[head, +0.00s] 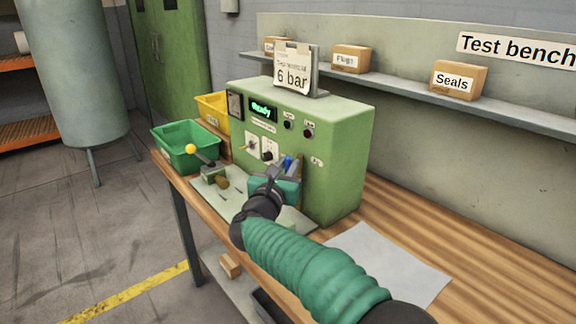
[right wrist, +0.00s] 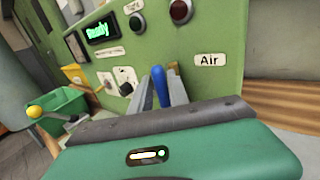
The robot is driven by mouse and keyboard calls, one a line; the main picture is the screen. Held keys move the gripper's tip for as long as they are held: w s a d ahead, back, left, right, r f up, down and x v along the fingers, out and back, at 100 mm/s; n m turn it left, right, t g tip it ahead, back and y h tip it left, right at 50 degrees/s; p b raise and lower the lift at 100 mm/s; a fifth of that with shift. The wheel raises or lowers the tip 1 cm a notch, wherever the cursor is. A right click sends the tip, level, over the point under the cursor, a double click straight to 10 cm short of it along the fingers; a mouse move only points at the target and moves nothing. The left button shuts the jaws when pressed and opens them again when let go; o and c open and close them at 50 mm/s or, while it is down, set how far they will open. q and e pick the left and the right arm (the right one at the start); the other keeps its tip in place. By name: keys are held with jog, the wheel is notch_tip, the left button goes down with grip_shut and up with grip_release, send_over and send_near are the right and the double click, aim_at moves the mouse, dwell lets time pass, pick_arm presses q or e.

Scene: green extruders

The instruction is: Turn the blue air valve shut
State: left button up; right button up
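The blue air valve handle (right wrist: 160,87) stands up from the front of the green test machine (head: 340,150), left of the "Air" label (right wrist: 210,60). It also shows as a small blue piece in the head view (head: 287,163). My right gripper (right wrist: 163,92) is at the machine front, with one grey finger on each side of the handle. The green gripper body hides the lower part of the handle and the valve base. I cannot tell whether the fingers press on the handle. My left gripper is not in view.
A green bin (head: 187,142) and a yellow bin (head: 212,106) stand left of the machine. A yellow-knobbed lever (head: 191,149) stands in front. The display (right wrist: 101,31) reads "Ready". A grey sheet (head: 388,262) lies on the wooden bench, right of my arm. A shelf carries small boxes (head: 459,79).

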grip_shut()
jog(key=shift+f, duration=0.1)
dwell(1.0)
